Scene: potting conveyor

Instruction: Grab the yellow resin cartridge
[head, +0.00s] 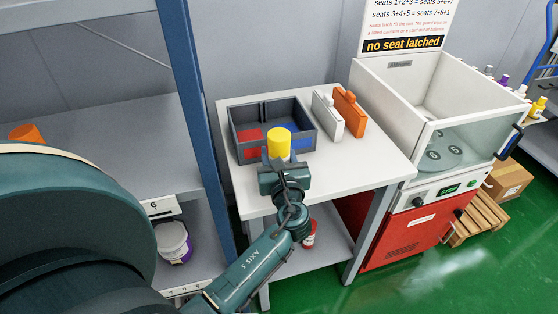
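The yellow resin cartridge (278,142) is a short upright yellow cylinder at the front of a divided grey tray (236,153) on the white table. My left gripper (280,162) is right at it, on the near side, with its fingers around the cartridge's lower part. The gripper hides the cartridge's base, so I cannot tell whether it stands on the table or is held, or whether the fingers press on it. My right gripper is not in view.
The tray has red (249,135) and blue (300,128) marked compartments. A white machine (390,85) is further right, a blue shelf post (190,90) left. The table's right front is clear.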

